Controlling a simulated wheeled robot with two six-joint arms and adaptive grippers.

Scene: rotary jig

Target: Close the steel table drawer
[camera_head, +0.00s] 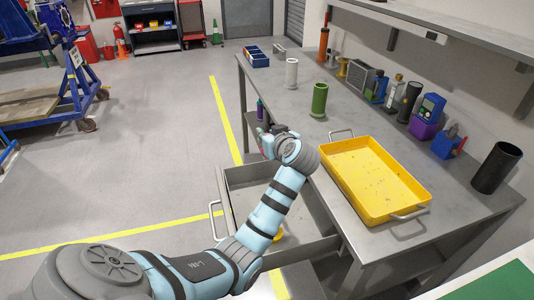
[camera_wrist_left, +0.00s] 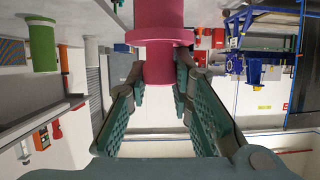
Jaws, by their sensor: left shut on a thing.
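The steel table (camera_head: 290,112) has its drawer (camera_head: 308,248) pulled out on the left side. The drawer's handle (camera_head: 214,212) faces left over the floor. My left arm crosses above the drawer and hides part of its inside; a bit of something yellow (camera_head: 279,236) shows in it. My left gripper (camera_head: 266,141) is beyond the drawer, by the table's left edge. In the left wrist view the gripper (camera_wrist_left: 158,85) is shut on a pink flanged cylinder (camera_wrist_left: 161,62). My right gripper is out of view.
A yellow tray (camera_head: 375,180), a green cylinder (camera_head: 319,99) and a white cylinder (camera_head: 292,73) stand on the table. A dark tube (camera_head: 496,168) and several tools line the wall side. The floor left of the drawer is clear.

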